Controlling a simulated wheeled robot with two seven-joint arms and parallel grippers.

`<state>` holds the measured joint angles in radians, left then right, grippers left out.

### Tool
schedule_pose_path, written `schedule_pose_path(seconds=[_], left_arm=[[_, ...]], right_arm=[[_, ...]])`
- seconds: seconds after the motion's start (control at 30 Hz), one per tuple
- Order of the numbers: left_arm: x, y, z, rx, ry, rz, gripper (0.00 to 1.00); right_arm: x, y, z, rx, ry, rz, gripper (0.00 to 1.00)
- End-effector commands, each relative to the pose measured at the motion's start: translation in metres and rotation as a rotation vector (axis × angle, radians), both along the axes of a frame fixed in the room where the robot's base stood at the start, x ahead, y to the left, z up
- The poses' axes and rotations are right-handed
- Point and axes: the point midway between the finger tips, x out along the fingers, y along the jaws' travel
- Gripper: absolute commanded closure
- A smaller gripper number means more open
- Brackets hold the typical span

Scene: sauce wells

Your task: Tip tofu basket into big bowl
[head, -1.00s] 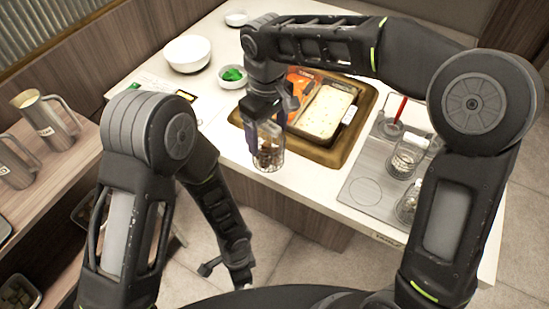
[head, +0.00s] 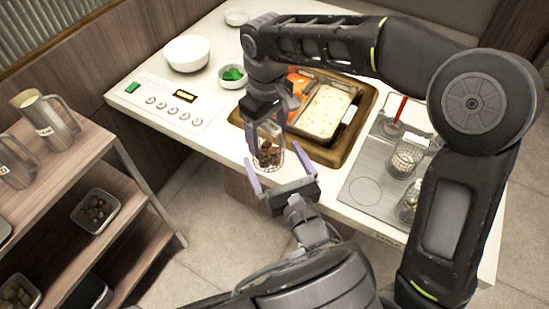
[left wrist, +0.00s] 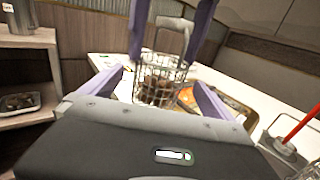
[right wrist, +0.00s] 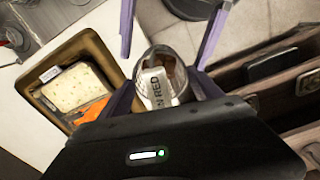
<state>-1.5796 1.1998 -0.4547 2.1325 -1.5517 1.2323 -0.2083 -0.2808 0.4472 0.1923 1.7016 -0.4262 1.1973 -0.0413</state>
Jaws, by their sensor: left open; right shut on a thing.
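A wire basket (head: 269,148) with brown pieces in it hangs upright from my right gripper (head: 268,118), near the counter's front edge. My right gripper is shut on the basket; the right wrist view shows the basket (right wrist: 165,80) end-on with a label partly reading "RED". My left gripper (head: 280,178) is open, its purple fingers to either side of the basket's lower part. The left wrist view shows the basket (left wrist: 160,82) beyond the open fingers; I cannot tell if they touch it. A large white bowl (head: 187,53) stands empty at the counter's back left.
A small bowl of green bits (head: 232,76) stands near the white bowl, and a small white dish (head: 237,17) behind. A brown-rimmed sink-like tray (head: 340,158) holds a pale block and orange packets. More wire baskets (head: 405,158) stand at right. Steel pitchers (head: 58,124) stand on the left shelf.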

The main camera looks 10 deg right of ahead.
Motion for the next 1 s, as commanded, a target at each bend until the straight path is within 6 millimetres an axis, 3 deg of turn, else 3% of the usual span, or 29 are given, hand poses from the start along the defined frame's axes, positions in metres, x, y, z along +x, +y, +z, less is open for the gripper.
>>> schedule_pose_path(seconds=[0.43, 0.8, 1.0], left_arm=[[0.007, 0.002, -0.001, -0.002, 0.003, 0.002, 0.0], [0.055, 0.015, 0.0, -0.002, 0.001, 0.004, 0.0], [0.071, 0.019, -0.001, -0.002, 0.003, 0.002, 0.0]], right_arm=[[0.0, 0.0, 0.001, 0.001, -0.001, 0.0, 0.74], [0.0, 0.0, 0.001, 0.001, -0.001, 0.0, 0.74], [0.0, 0.0, 0.001, 0.001, -0.001, 0.0, 0.74]])
